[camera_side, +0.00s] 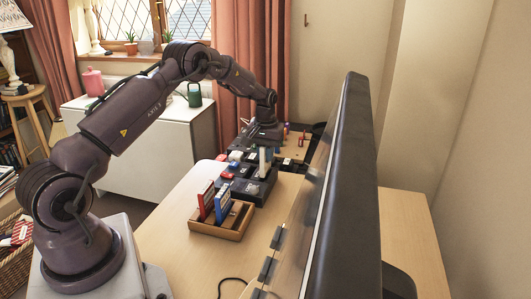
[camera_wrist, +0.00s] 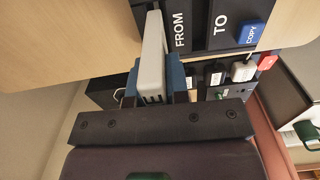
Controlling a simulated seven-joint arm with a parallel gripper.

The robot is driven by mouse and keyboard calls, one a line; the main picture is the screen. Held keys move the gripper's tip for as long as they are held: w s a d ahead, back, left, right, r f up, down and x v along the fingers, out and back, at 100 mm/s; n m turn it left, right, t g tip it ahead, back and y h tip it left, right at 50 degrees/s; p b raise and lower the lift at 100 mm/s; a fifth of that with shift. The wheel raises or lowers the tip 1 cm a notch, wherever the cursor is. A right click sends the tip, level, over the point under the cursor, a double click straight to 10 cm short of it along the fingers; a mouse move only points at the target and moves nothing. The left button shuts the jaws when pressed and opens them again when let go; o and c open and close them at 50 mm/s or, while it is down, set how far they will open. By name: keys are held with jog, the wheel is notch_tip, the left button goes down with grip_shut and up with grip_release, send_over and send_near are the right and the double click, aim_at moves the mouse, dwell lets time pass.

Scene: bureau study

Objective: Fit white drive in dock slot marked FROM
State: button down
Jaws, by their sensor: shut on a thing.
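The white drive (camera_wrist: 152,52) is held in my gripper (camera_wrist: 154,80), whose fingers close on its two sides. Its far end lies at the dark dock (camera_wrist: 198,42), just left of the FROM label in the wrist view. The TO label is farther right, beside a blue COPY button (camera_wrist: 250,34). In the side view the white drive (camera_side: 263,159) stands roughly upright below my gripper (camera_side: 266,146), above or at the black dock (camera_side: 262,189). The slot mouth is hidden, so I cannot tell whether the drive's end is inside.
A wooden tray (camera_side: 221,233) with a red drive (camera_side: 206,201) and a blue drive (camera_side: 222,205) stands in front of the dock. A large monitor (camera_side: 345,190) rises close on the right. Small items crowd the desk behind the dock. The desk's front left is clear.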

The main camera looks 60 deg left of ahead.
aim_at(265, 164)
jog(key=shift+f, duration=2.05)
dwell(0.4)
jog(key=c, duration=0.8)
grip_release()
jog(key=shift+r, duration=3.5)
